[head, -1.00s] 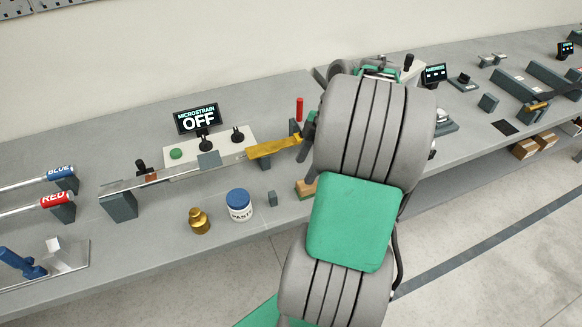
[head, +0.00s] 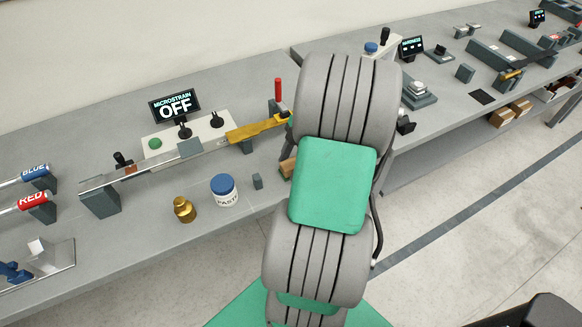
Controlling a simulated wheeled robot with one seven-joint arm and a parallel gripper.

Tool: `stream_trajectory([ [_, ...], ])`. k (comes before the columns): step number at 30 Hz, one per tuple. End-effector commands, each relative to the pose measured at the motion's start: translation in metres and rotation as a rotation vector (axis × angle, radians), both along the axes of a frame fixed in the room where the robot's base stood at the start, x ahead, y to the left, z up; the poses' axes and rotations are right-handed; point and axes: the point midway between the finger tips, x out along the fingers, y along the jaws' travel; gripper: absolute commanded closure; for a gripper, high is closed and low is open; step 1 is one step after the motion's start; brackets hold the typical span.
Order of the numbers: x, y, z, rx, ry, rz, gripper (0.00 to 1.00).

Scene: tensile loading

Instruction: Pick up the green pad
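The only small green thing on the bench is a round green disc (head: 155,143) on a white base plate (head: 160,160), left of two black knobs. I cannot tell whether it is the green pad. My arm stands in the middle of the view and reaches over the bench. The large green panel on it is part of my arm. My gripper is hidden behind the arm, so its state does not show.
A metal strip (head: 150,163) with a yellow end part (head: 256,129) crosses in front. A brass weight (head: 184,209) and blue-lidded paste jar (head: 224,190) stand near the front edge.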

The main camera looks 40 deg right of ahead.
Motion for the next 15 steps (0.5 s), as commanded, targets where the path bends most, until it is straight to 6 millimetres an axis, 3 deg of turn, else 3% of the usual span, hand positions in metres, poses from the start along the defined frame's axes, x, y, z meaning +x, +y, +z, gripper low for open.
stream_trajectory([
  [15, 0.0002, 0.0001, 0.0004, 0.0, 0.0, 0.0, 0.91],
])
